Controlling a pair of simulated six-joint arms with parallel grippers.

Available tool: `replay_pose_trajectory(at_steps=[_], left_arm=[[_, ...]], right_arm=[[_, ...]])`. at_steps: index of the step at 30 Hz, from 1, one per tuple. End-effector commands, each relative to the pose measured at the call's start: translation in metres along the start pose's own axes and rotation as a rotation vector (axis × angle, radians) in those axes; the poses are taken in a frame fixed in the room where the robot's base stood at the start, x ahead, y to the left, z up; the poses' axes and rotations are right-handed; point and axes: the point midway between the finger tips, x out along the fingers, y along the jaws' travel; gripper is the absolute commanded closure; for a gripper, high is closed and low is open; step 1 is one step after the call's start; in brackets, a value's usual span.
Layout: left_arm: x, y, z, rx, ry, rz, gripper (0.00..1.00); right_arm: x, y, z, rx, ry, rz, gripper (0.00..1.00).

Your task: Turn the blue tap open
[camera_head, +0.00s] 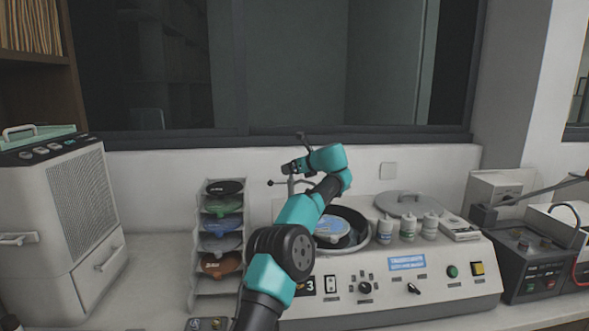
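I see no clear blue on either, so I cannot tell which is the blue one. My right gripper is out of view.
The press (400,286) carries white bottles (407,229) and a grey lid (402,204). A rack of coloured discs (221,288) stands left of the tap. A white filter unit (55,220) is further left, a dark power unit (527,268) at right.

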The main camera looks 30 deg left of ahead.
Motion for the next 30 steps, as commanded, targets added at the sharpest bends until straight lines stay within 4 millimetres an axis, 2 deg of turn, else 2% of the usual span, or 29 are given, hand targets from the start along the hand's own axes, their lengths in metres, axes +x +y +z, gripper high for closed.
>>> replay_pose_trajectory(at_steps=[6,24,30], left_arm=[[-0.024,0.001,0.000,0.001,0.000,-0.002,0.11],[-0.140,0.000,0.000,0.000,-0.001,-0.003,0.11],[-0.162,0.000,0.000,-0.001,0.000,-0.001,0.11]], right_arm=[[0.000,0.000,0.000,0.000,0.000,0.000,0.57],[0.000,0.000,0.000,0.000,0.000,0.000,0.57],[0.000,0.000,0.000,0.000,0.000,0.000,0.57]])
